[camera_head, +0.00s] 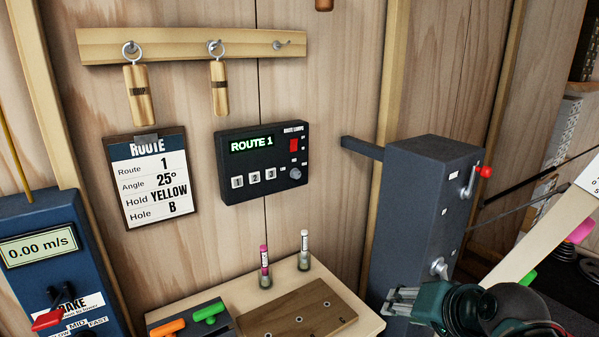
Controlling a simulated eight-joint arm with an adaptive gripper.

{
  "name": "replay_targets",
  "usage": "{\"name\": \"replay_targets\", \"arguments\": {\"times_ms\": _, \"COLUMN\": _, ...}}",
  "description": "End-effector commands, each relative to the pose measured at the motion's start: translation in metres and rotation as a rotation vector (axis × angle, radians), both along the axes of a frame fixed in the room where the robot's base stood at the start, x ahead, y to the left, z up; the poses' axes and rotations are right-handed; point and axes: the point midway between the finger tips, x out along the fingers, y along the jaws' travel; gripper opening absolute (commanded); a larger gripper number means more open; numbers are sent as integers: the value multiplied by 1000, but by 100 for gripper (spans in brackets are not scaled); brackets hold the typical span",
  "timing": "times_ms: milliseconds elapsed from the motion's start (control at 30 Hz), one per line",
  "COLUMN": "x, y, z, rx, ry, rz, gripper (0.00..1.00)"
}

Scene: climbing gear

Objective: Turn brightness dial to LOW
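A black control box (264,190) marked "ROUTE LAMPS" is fixed to the wooden wall. Its green display (251,143) reads "ROUTE 1". A small round grey dial (295,174) sits at its lower right, with tiny labels around it; these and the dial's pointing direction are too small to read surely. My gripper (396,302) is at the lower right, its grey fingers pointing left, in front of the lower part of a dark grey cabinet. It is well right of and below the dial, apart from it. Whether its fingers are open is unclear.
The box also has a red switch (294,145) and buttons numbered 1, 2, 3. The grey cabinet (415,200), with a red-tipped lever (483,172), stands right of it. A shelf (357,315) with two small vials is below. A route card (150,180) hangs left.

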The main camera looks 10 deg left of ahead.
Motion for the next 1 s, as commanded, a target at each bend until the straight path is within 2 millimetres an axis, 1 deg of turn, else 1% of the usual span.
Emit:
{"name": "replay_targets", "arguments": {"times_ms": 33, "x": 10, "y": 8, "z": 9, "rx": 35, "ry": 0, "rz": -9, "gripper": 36}}
{"name": "replay_targets", "arguments": {"times_ms": 400, "x": 70, "y": 63, "z": 48, "rx": 317, "ry": 16, "rz": -89, "gripper": 36}}
{"name": "replay_targets", "arguments": {"times_ms": 1000, "x": 160, "y": 144, "z": 102, "rx": 776, "ry": 102, "rz": -217, "gripper": 36}}
